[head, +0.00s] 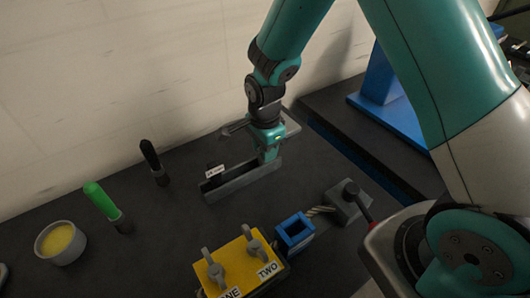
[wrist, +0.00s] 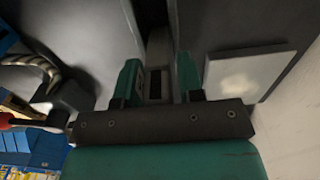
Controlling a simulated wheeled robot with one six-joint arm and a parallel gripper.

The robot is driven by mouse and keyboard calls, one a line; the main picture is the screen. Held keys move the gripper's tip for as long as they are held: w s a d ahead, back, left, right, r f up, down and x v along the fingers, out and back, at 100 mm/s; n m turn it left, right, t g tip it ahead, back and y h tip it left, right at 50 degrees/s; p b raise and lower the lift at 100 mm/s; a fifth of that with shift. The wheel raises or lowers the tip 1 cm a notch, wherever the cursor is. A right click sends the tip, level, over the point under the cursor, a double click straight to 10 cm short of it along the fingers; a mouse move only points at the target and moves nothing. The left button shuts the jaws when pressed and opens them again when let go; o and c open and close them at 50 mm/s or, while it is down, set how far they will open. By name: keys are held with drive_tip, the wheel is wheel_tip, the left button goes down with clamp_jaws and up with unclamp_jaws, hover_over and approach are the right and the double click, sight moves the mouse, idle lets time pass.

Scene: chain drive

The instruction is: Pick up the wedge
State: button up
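A long grey open-topped holder (head: 240,182) with a small white label stands on the dark bench near the wall. My gripper (head: 268,150) points down at its right end. In the wrist view the two teal fingers (wrist: 158,82) are apart, with a narrow dark slot-like shape between them, in line with the holder's channel (wrist: 157,45). I cannot identify the wedge for certain; a dark piece shows in the holder beside the label, and the fingers hide part of the channel. No clear grip on anything shows.
A pale plate (head: 288,124) lies just behind my gripper. In front are a yellow box (head: 240,262) with two levers, a blue square socket (head: 294,232) and a grey block (head: 345,205). Green (head: 104,203) and black (head: 152,158) handles stand left, beside a bowl (head: 60,242).

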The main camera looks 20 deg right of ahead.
clamp_jaws()
drive_tip(key=shift+r, duration=0.1)
